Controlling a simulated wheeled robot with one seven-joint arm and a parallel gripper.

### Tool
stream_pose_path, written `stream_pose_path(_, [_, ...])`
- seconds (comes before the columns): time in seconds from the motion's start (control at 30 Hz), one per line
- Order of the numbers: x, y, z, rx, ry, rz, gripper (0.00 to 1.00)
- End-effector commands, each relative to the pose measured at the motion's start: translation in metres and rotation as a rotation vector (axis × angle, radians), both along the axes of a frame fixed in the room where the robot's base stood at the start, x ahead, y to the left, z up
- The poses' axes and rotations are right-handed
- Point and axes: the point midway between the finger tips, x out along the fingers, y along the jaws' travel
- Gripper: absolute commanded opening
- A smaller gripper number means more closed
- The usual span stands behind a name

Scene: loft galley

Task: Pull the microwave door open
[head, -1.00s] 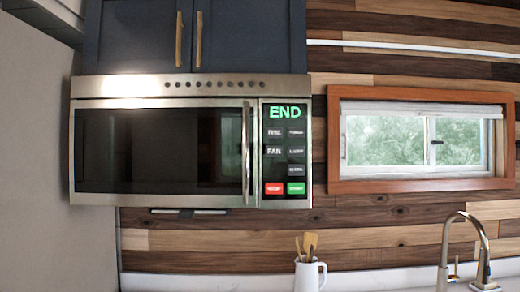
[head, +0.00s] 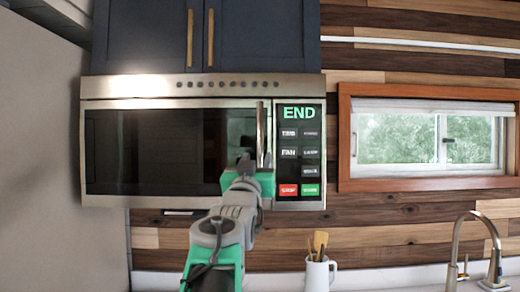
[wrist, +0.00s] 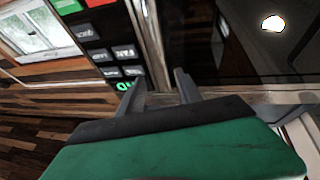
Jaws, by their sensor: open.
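The microwave (head: 180,90) is mounted under dark cabinets. Its dark-glass door (head: 150,150) is closed, flush with the front. The upright metal door handle (head: 261,130) is at the door's right edge, beside the control panel (head: 299,150). My gripper (head: 250,163) is raised in front of the handle's lower part and hides it in the head view. In the wrist view, my gripper (wrist: 159,82) is open, and the handle (wrist: 150,35) runs toward the gap between its two fingers. I cannot tell whether the fingers touch it.
A white jug (head: 318,273) with wooden utensils stands on the counter below right. A faucet (head: 463,240) is further right, below a wood-framed window (head: 430,140). A tall grey panel (head: 40,170) is close to the microwave's left side.

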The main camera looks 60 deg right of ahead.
Motion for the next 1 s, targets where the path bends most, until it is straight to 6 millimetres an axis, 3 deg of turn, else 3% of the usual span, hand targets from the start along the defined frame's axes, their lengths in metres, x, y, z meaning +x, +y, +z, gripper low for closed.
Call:
stream_pose_path(0.4, [0.020, -0.060, 0.027, 0.005, 0.001, 0.005, 0.41])
stream_pose_path(0.7, [0.022, -0.064, 0.027, 0.004, 0.002, 0.006, 0.41])
stream_pose_path(1.0, [0.022, -0.064, 0.026, 0.005, 0.002, 0.006, 0.17])
